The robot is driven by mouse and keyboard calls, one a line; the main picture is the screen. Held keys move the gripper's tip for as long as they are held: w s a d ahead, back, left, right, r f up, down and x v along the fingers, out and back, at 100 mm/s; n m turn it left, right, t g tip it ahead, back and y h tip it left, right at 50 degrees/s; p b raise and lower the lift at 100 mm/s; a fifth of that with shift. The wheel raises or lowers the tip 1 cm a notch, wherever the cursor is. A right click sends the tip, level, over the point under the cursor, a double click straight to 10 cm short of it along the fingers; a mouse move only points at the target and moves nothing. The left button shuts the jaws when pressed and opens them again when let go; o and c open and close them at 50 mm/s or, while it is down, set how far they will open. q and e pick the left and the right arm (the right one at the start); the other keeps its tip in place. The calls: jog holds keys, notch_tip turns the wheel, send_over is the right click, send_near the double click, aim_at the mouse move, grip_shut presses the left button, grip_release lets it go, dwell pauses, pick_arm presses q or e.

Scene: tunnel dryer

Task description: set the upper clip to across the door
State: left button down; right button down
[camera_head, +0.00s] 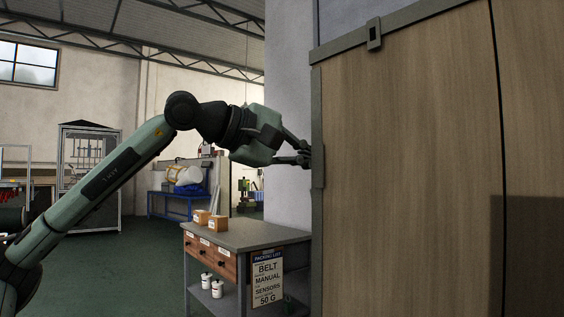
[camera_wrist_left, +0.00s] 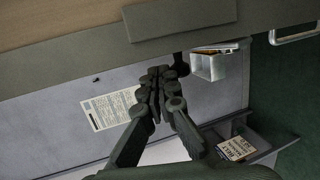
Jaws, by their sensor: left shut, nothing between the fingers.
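The wooden door (camera_head: 410,150) with its grey metal frame fills the right of the head view. A small dark upright clip (camera_head: 374,34) with a slot sits on the top rail; I take it for the upper clip, but cannot be sure. A flat grey plate (camera_head: 318,125) lies along the left edge of the door; a grey plate also shows at the top of the wrist view (camera_wrist_left: 180,18). My left gripper (camera_head: 303,153) is beside this left edge, below and left of the dark clip. Its fingers (camera_wrist_left: 160,80) are shut and empty. My right gripper is not in view.
A grey bench (camera_head: 245,236) with drawers, small boxes (camera_head: 209,219) and a packing list sign (camera_head: 267,278) stands below my left arm. A pale wall (camera_head: 290,70) is behind the gripper. The wrist view shows a posted sheet (camera_wrist_left: 110,108) and a white bin (camera_wrist_left: 210,67).

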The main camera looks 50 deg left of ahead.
pick_arm(q)
jog(key=shift+w+f, duration=0.35)
jog(key=shift+f, duration=0.1)
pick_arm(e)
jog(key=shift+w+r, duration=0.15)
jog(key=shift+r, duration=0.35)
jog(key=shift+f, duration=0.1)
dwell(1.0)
